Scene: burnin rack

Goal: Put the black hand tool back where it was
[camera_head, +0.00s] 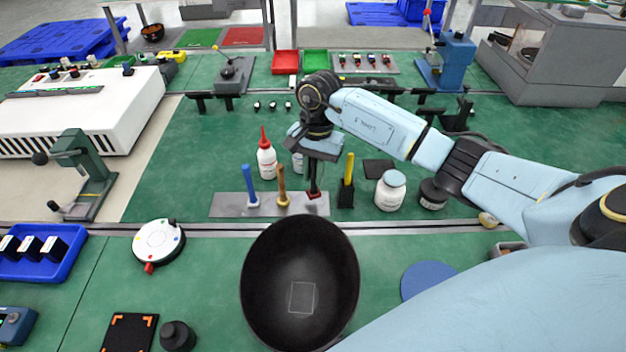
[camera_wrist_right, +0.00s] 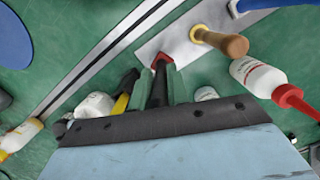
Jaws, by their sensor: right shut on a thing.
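The black hand tool (camera_head: 313,178) is upright, held between the fingers of my right gripper (camera_head: 316,162). Its lower end is at the red holder (camera_head: 317,196) near the right end of a grey plate (camera_head: 228,207). In the right wrist view the black tool (camera_wrist_right: 158,90) runs between the two greenish-grey fingers of the right gripper (camera_wrist_right: 158,84) down to the red holder (camera_wrist_right: 160,60). Whether its tip is fully seated is hard to tell. My left gripper is not in view.
A blue tool (camera_head: 249,186) and a brown-handled tool (camera_head: 282,188) stand on the plate, left of the gripper. A yellow-handled tool (camera_head: 348,172) stands close on the right. A red-capped bottle (camera_head: 266,160), white jar (camera_head: 390,190) and large black bowl (camera_head: 300,275) are nearby.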

